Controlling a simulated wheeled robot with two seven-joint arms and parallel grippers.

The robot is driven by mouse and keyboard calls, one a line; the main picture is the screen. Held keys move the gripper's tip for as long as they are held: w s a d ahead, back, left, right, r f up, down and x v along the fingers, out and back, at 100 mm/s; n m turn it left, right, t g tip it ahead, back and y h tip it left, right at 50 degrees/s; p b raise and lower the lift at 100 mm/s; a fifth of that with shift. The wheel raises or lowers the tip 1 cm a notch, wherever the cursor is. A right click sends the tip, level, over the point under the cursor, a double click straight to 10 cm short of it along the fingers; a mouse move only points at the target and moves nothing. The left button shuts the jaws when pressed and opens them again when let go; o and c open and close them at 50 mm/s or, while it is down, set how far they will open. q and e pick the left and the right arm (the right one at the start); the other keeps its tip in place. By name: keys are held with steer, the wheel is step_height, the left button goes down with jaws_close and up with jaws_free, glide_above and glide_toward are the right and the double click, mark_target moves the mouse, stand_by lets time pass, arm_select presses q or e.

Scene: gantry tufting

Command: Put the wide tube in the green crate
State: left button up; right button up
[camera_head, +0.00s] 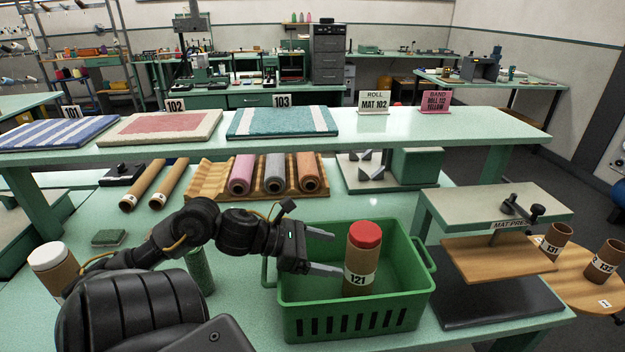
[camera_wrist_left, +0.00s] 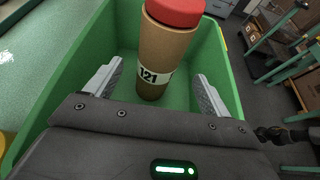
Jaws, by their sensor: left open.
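The wide tube (camera_head: 359,262) is brown with a red cap and a white label reading 121. It stands upright inside the green crate (camera_head: 352,322). In the left wrist view the tube (camera_wrist_left: 164,50) rises from the floor of the crate (camera_wrist_left: 229,84). My left gripper (camera_head: 322,253) is over the crate's left part, open, with its fingers pointing toward the tube. In the left wrist view the left gripper (camera_wrist_left: 157,92) has one finger on either side of the tube's lower part, with gaps between. My right gripper does not show.
A white-capped brown tube (camera_head: 56,268) stands at the far left, and a green cylinder (camera_head: 200,270) stands left of the crate. A mat press (camera_head: 497,245) stands right of the crate. Rolls (camera_head: 276,172) lie in a wooden rack behind, below a raised shelf (camera_head: 350,125).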

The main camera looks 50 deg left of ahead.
arm_select(q)
steer(key=shift+v, duration=1.7)
